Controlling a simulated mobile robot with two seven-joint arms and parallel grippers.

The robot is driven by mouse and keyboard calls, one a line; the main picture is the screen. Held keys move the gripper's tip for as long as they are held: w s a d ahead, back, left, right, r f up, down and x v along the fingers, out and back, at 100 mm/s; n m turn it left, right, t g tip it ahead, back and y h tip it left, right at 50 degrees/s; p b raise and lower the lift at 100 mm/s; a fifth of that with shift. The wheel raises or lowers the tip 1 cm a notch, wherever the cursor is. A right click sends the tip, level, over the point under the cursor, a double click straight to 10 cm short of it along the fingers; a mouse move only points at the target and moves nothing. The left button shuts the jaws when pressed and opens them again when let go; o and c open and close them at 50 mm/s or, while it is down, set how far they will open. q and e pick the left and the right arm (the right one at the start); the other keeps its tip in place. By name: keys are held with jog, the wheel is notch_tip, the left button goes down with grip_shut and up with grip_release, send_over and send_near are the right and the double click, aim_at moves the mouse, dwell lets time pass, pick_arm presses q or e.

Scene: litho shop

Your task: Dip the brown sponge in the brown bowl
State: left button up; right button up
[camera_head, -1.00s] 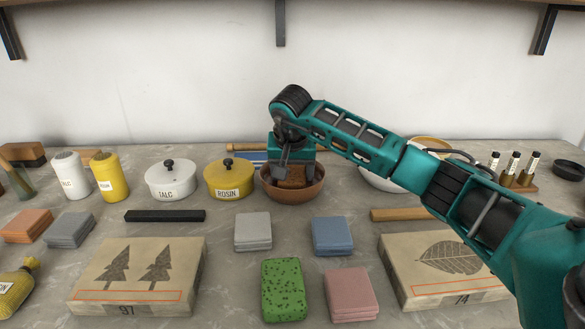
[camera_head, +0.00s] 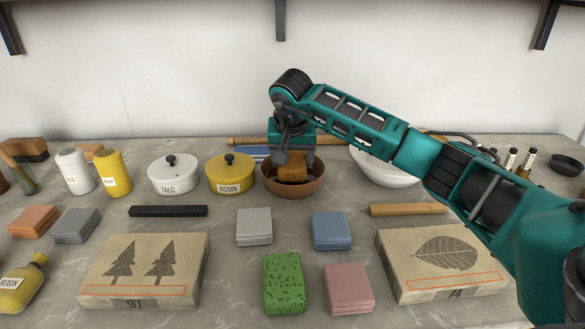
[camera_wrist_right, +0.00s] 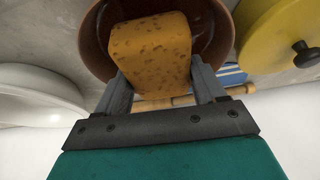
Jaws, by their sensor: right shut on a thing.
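The brown sponge (camera_head: 292,168) looks orange-brown with darker pores. My right gripper (camera_head: 293,152) is shut on it and holds it upright at the mouth of the brown bowl (camera_head: 303,188). In the right wrist view the sponge (camera_wrist_right: 150,50) sits between the two fingers (camera_wrist_right: 163,85), with the bowl (camera_wrist_right: 97,40) around and behind it. The sponge's lower end is hidden behind the bowl's front rim in the head view, so I cannot tell whether it touches the bottom. My left gripper is not in view.
A yellow rosin pot (camera_head: 231,175) stands close left of the bowl, and a white talc pot (camera_head: 173,176) beyond it. A white bowl (camera_head: 385,170) is to the right. Grey (camera_head: 254,226) and blue (camera_head: 331,230) block stacks lie in front. Some bare counter separates them from the bowl.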

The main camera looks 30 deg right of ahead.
aim_at(292, 157)
notch_tip(292, 157, up, 3)
jog(key=shift+f+p, duration=0.2)
jog(key=shift+p, duration=0.65)
notch_tip(292, 157, up, 2)
jog(key=shift+r+p, duration=0.25)
jog(key=shift+p, duration=0.85)
jog(key=shift+r, duration=0.2)
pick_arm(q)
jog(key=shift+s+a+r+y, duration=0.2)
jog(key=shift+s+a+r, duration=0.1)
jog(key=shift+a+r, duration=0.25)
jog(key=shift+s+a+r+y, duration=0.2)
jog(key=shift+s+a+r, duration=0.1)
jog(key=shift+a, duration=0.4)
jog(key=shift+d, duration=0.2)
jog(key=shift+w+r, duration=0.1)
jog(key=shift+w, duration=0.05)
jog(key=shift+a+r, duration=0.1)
pick_arm(e)
notch_tip(292, 157, up, 4)
jog(key=p, duration=0.4)
jog(key=shift+r, duration=0.1)
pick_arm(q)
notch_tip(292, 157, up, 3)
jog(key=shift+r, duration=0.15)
